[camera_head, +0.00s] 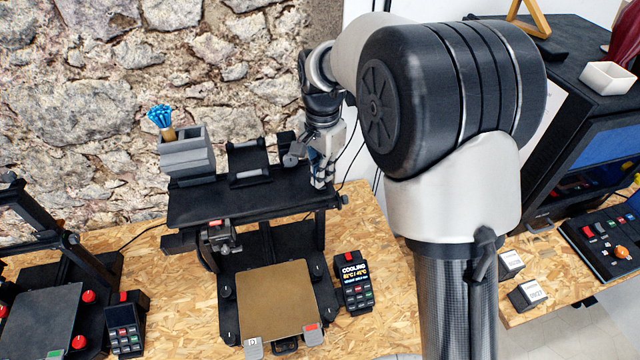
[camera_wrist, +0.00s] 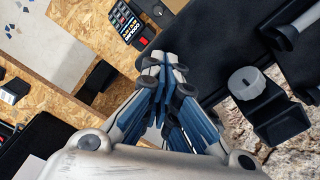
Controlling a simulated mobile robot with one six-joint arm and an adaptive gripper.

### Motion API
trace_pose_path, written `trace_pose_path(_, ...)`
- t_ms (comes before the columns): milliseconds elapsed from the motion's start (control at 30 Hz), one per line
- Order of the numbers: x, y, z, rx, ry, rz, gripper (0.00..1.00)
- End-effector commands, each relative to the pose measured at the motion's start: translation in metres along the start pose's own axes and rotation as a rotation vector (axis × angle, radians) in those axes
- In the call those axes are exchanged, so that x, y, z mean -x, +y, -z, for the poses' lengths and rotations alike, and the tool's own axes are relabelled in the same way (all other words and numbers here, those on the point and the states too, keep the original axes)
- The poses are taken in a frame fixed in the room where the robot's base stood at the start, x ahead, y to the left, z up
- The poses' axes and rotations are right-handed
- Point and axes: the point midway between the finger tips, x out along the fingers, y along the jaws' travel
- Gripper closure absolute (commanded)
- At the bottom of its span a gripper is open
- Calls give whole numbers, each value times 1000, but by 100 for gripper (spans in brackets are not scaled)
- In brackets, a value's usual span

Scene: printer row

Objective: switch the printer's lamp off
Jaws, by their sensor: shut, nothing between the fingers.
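The middle printer (camera_head: 262,206) is black, with a flat top beam and a tan bed (camera_head: 274,302). Its control box (camera_head: 353,283) stands right of the bed; its lit screen reads COOLING, with coloured buttons below and a red part on top. The box also shows at the top of the wrist view (camera_wrist: 130,24). I cannot pick out a lamp or tell whether it is lit. My gripper (camera_head: 319,184) is shut and empty, at the right end of the top beam. Its closed fingertips show in the wrist view (camera_wrist: 164,58); contact is unclear.
A grey bin (camera_head: 188,155) and a black holder (camera_head: 248,172) stand on the beam. Another printer (camera_head: 40,312) with its own control box (camera_head: 124,325) is at left. Small labelled boxes (camera_head: 527,294) and a dark cabinet (camera_head: 585,120) are at right. A stone wall stands behind.

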Motion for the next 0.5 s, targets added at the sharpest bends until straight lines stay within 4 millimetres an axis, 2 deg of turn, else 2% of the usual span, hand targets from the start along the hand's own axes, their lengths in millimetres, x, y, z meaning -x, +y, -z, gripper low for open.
trace_pose_path(500,-8,0,0,0,0,0,100)
